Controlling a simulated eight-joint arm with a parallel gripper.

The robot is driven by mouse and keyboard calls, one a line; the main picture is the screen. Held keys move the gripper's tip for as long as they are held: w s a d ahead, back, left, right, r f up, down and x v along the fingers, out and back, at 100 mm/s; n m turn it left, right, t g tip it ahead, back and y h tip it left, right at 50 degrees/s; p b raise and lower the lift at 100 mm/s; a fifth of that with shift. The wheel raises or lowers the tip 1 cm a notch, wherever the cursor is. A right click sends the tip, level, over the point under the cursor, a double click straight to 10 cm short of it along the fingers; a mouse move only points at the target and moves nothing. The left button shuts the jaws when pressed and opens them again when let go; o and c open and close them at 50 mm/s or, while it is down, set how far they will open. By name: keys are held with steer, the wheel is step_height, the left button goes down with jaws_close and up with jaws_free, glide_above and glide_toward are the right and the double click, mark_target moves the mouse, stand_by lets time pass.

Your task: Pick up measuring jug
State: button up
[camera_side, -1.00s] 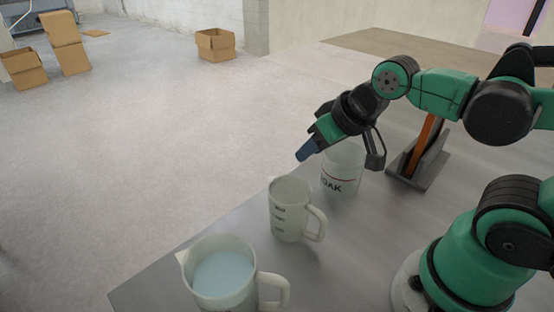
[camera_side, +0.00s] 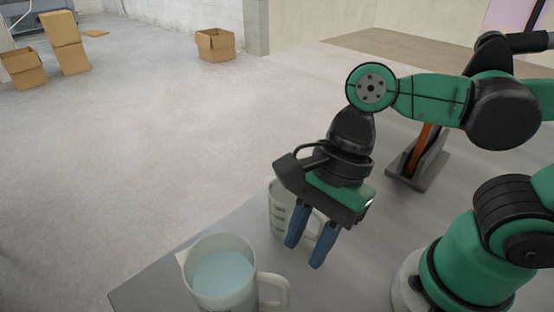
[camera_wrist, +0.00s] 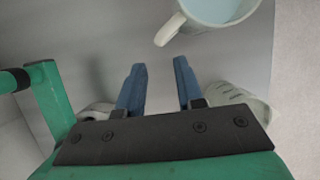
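Two white jugs stand on the grey table. The nearer measuring jug (camera_side: 215,243) holds pale blue liquid, and its handle points right in the side view. In the wrist view this jug (camera_wrist: 198,22) is at the top, ahead of my fingers, handle towards the left. The second jug (camera_side: 279,208), with dark markings, is partly hidden behind my gripper. A pale ridged vessel, probably this one, shows at the right in the wrist view (camera_wrist: 240,97). My gripper (camera_side: 304,254) points down with blue fingers apart and nothing between them, also in the wrist view (camera_wrist: 159,65).
A dark stand (camera_side: 420,168) with an orange part is on the table behind my gripper. The table edge runs along the jugs' left side, with floor beyond. Cardboard boxes (camera_side: 215,45) lie far off. A pale object at lower left in the wrist view is unclear.

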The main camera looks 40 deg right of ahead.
mark_target(284, 294)
steer(key=shift+x, duration=4.55)
jaws_close()
